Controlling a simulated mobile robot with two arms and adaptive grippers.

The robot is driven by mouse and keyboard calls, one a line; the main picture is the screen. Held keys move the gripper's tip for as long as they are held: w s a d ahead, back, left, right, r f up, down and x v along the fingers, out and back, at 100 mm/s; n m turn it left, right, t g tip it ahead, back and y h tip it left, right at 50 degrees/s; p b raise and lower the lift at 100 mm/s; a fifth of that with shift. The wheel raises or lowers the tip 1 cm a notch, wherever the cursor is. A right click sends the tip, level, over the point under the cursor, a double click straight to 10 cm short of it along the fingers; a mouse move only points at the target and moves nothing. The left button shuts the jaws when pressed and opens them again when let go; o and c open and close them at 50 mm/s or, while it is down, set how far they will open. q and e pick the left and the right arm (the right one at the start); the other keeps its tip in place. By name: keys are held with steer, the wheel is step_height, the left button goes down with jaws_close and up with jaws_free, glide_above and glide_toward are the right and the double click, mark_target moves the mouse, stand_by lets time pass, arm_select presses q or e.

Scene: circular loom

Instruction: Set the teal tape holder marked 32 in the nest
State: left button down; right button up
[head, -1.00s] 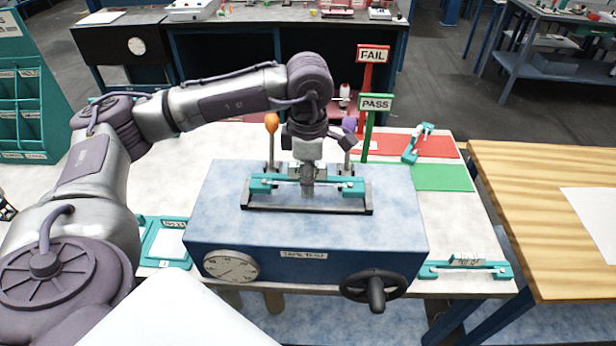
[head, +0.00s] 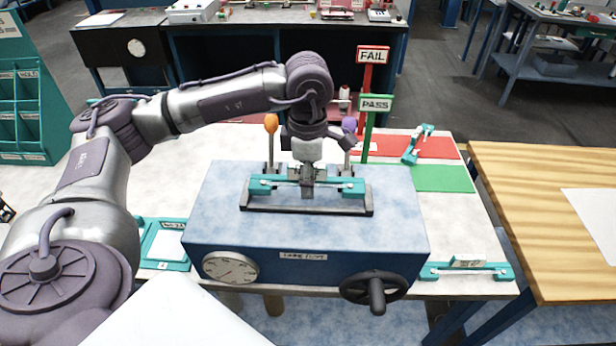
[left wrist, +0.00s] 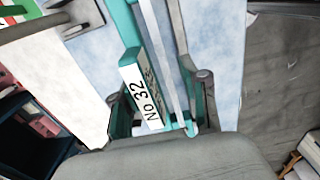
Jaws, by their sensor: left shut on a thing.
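The teal tape holder marked 32 (head: 347,187) is in my left gripper (head: 307,190), over the dark nest (head: 305,210) on top of the blue test box. Its long side runs along the nest. I cannot tell from the head view whether it touches the nest. In the left wrist view the holder (left wrist: 123,25) shows its "No 32" label (left wrist: 141,96) between the fingers of the left gripper (left wrist: 160,110), which is shut on it. The gripper hides the holder's middle in the head view. My right gripper is not in view.
The blue test box (head: 230,210) has a dial (head: 231,268) and handwheel (head: 376,287) in front. Orange (head: 271,122) and purple (head: 349,123) knobs stand behind the nest. Other teal holders lie on the red mat (head: 440,148) and at front right (head: 500,272). The green mat (head: 445,178) is clear.

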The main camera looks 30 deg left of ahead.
arm_select(q)
steer(key=shift+f, duration=0.15)
steer(key=shift+f+b, duration=0.9)
steer(key=shift+b, duration=0.1)
steer(key=shift+f, duration=0.2)
steer(key=shift+f+b, duration=0.25)
steer(key=shift+b, duration=0.2)
steer(key=shift+s+f, duration=0.15)
steer(key=shift+f, duration=0.05)
steer(key=shift+f+b, duration=0.1)
steer(key=shift+b, duration=0.2)
steer(key=shift+r, duration=0.2)
stand_by(0.3)
